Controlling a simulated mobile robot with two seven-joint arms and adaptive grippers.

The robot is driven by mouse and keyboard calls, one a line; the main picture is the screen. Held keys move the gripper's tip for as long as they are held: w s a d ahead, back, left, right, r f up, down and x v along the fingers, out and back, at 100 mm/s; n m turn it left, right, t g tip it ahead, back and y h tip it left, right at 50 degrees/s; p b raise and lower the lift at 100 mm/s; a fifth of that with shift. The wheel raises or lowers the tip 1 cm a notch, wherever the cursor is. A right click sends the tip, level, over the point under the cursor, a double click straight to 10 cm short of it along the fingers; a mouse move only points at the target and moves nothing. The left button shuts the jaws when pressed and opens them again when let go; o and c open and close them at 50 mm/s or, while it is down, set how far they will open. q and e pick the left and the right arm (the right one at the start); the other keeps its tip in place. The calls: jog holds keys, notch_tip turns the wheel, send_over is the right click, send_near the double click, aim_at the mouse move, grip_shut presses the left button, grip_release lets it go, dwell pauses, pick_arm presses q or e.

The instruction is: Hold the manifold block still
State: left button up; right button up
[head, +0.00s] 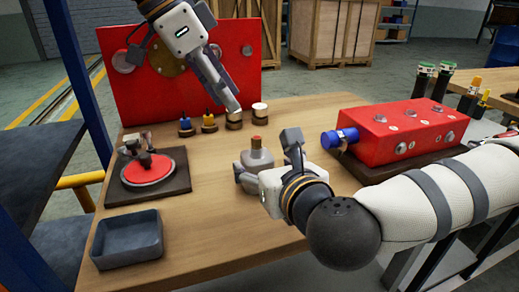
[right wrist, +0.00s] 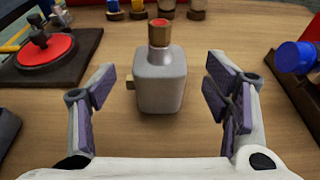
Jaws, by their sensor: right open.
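The grey block (right wrist: 158,78), which I take to be the manifold block, stands upright on the wooden table (head: 215,215). It has a brass neck with a red top and a small brass stub on its left side in the right wrist view. It also shows in the head view (head: 257,159). My right gripper (right wrist: 163,80) is open, with one finger on each side of the block and visible gaps to both. My left gripper (head: 229,103) points down above the small capped pieces at the back; its finger opening is unclear.
A red box with a blue fitting (head: 400,130) stands on a dark base at right. A red disc (head: 147,170) on a dark plate is at left, with an empty grey tray (head: 128,240) in front. Small capped pieces (head: 209,123) stand before a red panel (head: 115,85).

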aim_at(252, 152)
jog(key=x, duration=0.9)
jog(key=shift+c, duration=0.6)
jog(key=shift+c, duration=0.6)
grip_shut()
